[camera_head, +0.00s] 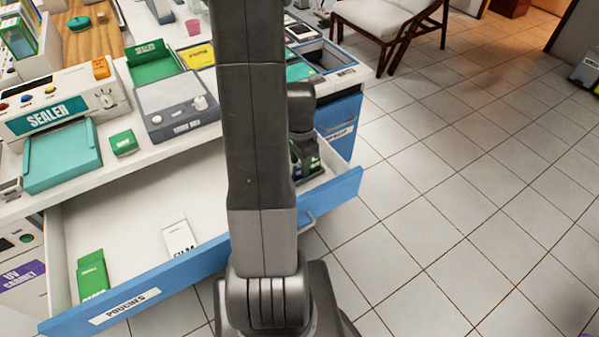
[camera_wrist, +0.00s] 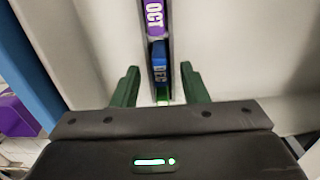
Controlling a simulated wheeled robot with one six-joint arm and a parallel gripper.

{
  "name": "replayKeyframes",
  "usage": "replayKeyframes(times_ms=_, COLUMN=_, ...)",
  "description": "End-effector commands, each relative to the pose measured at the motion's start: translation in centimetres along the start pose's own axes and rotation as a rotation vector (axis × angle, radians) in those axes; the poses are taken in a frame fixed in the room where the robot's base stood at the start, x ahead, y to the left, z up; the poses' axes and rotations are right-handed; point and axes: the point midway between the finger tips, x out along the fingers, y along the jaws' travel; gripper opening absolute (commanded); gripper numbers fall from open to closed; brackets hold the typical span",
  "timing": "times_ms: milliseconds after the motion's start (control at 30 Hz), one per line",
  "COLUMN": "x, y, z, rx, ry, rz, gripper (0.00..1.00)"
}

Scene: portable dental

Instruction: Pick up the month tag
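In the wrist view, a purple month tag marked OCT (camera_wrist: 154,17) and a blue month tag marked DEC (camera_wrist: 159,66) sit in line in a narrow dark rack. A bit of green shows just below the blue tag. My gripper (camera_wrist: 161,84) has dark green fingers, which stand apart on either side of the rack near the blue tag. Clear gaps show between the fingers and the rack, and nothing is held. In the head view my arm hides most of this spot, at the right end of the open drawer.
The open drawer labelled POUCHES (camera_head: 125,306) holds a green box (camera_head: 92,275) and a white box marked FILM (camera_head: 180,236). The counter above bears a sealer (camera_head: 55,115), a grey scale (camera_head: 177,105) and a small green box (camera_head: 124,142).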

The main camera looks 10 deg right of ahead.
Motion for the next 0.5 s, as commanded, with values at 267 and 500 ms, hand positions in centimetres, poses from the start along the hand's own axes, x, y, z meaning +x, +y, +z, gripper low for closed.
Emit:
replayKeyframes(times_ms=267, x=2.0, y=0.0, z=0.0, rx=0.000, ry=0.000, rz=0.000, gripper=0.40)
replayKeyframes(times_ms=500, x=2.0, y=0.0, z=0.0, rx=0.000, ry=0.000, rz=0.000, gripper=0.28)
